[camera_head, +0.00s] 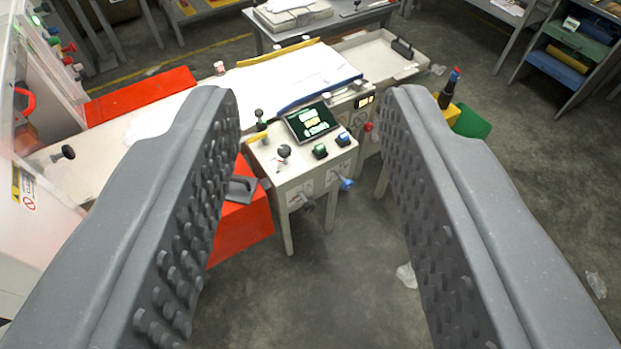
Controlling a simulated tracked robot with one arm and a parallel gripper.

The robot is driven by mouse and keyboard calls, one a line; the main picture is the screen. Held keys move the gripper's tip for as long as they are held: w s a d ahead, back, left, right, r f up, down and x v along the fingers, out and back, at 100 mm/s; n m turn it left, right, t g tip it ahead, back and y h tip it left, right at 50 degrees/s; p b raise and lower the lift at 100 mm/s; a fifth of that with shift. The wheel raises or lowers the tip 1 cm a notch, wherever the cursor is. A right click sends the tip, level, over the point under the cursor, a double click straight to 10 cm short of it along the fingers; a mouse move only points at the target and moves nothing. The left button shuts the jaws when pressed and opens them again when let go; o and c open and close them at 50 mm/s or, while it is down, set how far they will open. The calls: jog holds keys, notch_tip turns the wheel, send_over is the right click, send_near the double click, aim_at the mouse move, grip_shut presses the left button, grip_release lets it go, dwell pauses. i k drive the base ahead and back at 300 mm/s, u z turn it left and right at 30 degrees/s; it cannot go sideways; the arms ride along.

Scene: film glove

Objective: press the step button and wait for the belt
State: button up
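My gripper (315,100) is open and empty, its two grey studded fingers wide apart on either side of the view. Between and beyond them stands a pale control stand (300,170). On its top are a lit screen (312,121), a green button (320,151), a blue button (343,139) and a black knob (284,152). I cannot read which one is the step button. Behind the stand runs a long machine with a white, flat surface (290,72) that may be the belt. The fingers appear apart from the stand; the left finger hides part of the machine.
A red panel (140,94) lies at the left of the machine, and a red box (240,225) stands below the stand. A stack light (449,88) and a green bin (472,122) are at the right. Shelves (570,50) stand far right. The floor (330,290) in front is mostly clear.

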aim_at(320, 149)
jog(key=i, duration=0.9)
jog(key=u, duration=0.05)
